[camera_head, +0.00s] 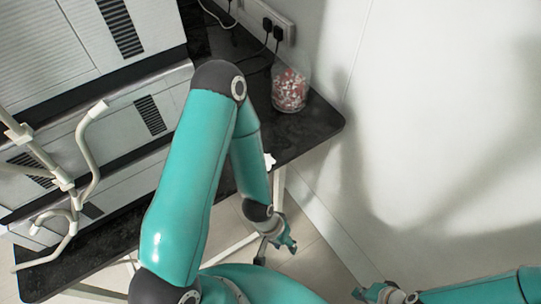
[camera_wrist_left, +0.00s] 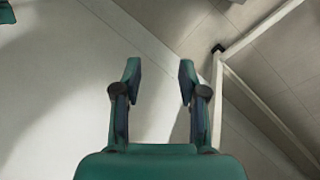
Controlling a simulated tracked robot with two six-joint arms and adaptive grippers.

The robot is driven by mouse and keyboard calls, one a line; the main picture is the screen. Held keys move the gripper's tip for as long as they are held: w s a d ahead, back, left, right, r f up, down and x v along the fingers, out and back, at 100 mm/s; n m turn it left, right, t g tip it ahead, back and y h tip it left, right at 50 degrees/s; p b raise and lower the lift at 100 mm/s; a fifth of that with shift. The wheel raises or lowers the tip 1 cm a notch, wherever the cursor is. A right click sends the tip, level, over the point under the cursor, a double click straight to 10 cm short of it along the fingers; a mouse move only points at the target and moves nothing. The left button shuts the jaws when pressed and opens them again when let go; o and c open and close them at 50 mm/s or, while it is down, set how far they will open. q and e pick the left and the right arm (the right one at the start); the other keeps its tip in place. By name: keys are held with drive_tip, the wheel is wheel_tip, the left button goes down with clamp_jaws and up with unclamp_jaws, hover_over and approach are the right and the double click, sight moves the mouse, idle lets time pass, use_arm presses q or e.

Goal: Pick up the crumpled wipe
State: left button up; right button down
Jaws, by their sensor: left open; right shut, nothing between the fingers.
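A small white crumpled thing, seemingly the wipe (camera_head: 269,160), lies at the front edge of the black table, right beside my left forearm, which may hide part of it. My left gripper (camera_head: 276,246) hangs below the table edge, lower in the head view than the wipe and apart from it. In the left wrist view the left gripper (camera_wrist_left: 158,82) is open with nothing between its fingers; no wipe shows there. My right gripper (camera_head: 364,294) is at the bottom right of the head view, shut and empty, far from the table.
A clear jar of red and white pieces (camera_head: 289,90) stands at the back right of the black table (camera_head: 312,126). Sockets with plugs (camera_head: 270,22) are behind it. Large grey machines (camera_head: 115,140) and a pale tube stand (camera_head: 62,180) fill the left. White wall at right.

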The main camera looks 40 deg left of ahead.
use_arm(q)
drive_tip(key=shift+s+a, duration=0.1)
drive_tip(key=o, duration=0.3)
drive_tip(key=shift+o, duration=1.2)
drive_tip(key=shift+w+r, duration=0.2)
drive_tip(key=shift+w, duration=0.1)
drive_tip(key=shift+o, duration=0.9)
drive_tip(key=w+r+m, duration=0.1)
drive_tip(key=w+r, duration=0.3)
drive_tip(key=w, duration=0.1)
drive_tip(key=shift+d+m+g+b, duration=0.3)
drive_tip(key=shift+d+m+b, duration=0.1)
wheel_tip(320, 180, up, 26)
drive_tip(key=y+b, duration=0.2)
drive_tip(key=y, duration=0.5)
hover_over(268, 159)
drive_tip(key=d, duration=0.4)
drive_tip(key=x, duration=1)
drive_tip(key=shift+s+f, duration=0.25)
drive_tip(key=shift+w+x, duration=0.1)
drive_tip(key=shift+x, duration=1.2)
drive_tip(key=shift+w+x, duration=0.15)
drive_tip(key=shift+x, duration=1.1)
